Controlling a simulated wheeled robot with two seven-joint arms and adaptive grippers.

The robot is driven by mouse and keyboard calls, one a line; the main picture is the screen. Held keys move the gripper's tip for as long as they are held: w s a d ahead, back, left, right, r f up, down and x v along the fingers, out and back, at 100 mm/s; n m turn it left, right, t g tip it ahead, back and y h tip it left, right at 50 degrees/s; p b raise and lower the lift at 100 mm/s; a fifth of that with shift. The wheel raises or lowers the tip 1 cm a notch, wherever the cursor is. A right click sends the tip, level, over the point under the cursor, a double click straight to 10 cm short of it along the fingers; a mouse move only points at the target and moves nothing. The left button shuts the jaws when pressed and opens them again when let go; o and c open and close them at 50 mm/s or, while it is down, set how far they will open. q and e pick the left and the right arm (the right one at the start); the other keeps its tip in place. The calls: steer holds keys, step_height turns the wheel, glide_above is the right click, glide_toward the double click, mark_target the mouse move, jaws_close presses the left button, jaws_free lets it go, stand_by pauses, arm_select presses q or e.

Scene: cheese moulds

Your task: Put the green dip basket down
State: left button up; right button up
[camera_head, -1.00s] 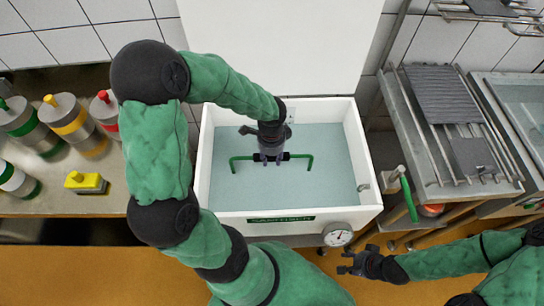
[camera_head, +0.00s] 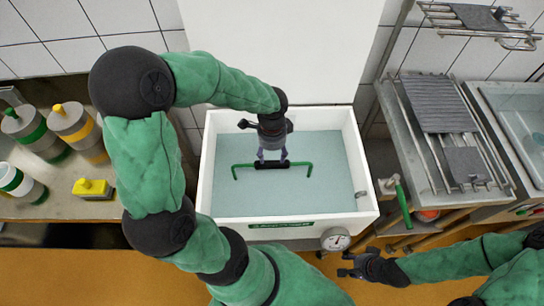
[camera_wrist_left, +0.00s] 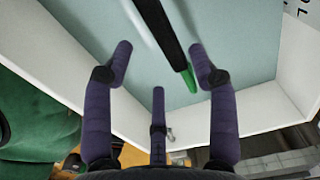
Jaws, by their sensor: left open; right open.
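The green dip basket shows only as its green handle with a black grip (camera_head: 273,165), lying across the white vat (camera_head: 207,165) over the pale blue-green liquid. The rest of the basket is not visible. My left gripper (camera_head: 271,156) is open at the middle of the black grip, its fingertips just behind it in the picture. In the left wrist view the handle's black grip (camera_wrist_left: 168,35) runs slantwise beyond the spread purple fingers, apart from them. My right gripper (camera_head: 345,264) is open and empty, low to the right of the vat's front.
A metal rack table (camera_head: 470,192) is on the right. Several bottles and a yellow block (camera_head: 92,188) stand on the left counter.

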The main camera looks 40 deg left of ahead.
arm_select(q)
steer(key=shift+r+p, duration=0.65)
steer(key=shift+r, duration=1.6)
